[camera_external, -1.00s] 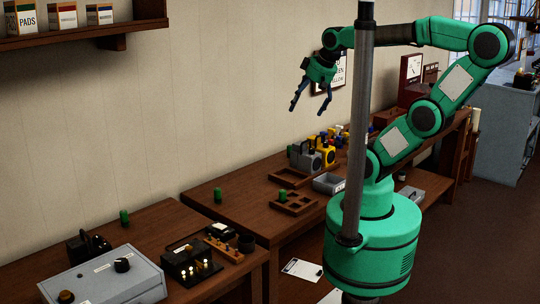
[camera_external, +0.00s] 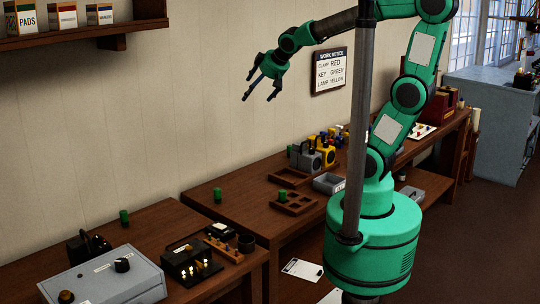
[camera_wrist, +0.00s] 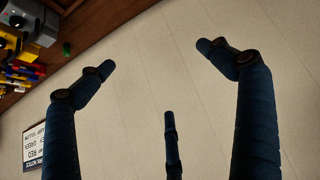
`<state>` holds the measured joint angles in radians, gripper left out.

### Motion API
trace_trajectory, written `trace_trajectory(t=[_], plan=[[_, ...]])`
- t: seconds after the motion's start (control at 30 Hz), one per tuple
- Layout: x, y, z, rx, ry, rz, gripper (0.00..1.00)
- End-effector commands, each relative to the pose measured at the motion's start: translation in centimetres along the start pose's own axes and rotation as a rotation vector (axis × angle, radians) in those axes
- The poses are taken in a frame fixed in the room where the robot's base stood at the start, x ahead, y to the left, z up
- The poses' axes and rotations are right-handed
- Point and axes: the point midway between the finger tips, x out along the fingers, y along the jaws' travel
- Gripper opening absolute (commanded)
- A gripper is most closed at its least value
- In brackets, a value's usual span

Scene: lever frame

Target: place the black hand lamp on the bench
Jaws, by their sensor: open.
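A group of hand lamps stands on the far bench (camera_external: 235,205) in the external view. A grey lamp (camera_external: 308,160) and a yellow lamp (camera_external: 328,155) are clear in it; a dark shape (camera_external: 294,152) beside the grey one may be a black lamp, but is too small to be sure. Another black object (camera_external: 88,246) stands on the near bench (camera_external: 150,225) behind a grey box; I cannot tell if it is a lamp. My gripper (camera_external: 257,92) is open and empty, high above the benches near the wall. In the wrist view its fingers (camera_wrist: 158,75) are spread with only wall between them.
Wooden trays (camera_external: 293,203) and a grey tray (camera_external: 328,183) lie on the far bench. A grey control box (camera_external: 105,278) and a black terminal block (camera_external: 190,262) crowd the near bench. A work notice (camera_external: 328,72) hangs on the wall. A dark vertical post (camera_external: 358,130) crosses the view.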

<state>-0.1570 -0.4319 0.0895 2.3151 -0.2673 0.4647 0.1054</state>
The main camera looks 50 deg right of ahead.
Motion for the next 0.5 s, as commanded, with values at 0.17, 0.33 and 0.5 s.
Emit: trace_trajectory(t=[0.17,0.33,0.5], plan=[[3.3,-2.2,-3.9,-0.069,0.058,-0.022,0.92],[6.4,-5.0,-7.2,-0.135,0.117,-0.052,0.92],[9.4,-8.4,-10.0,-0.201,0.174,-0.095,0.92]])
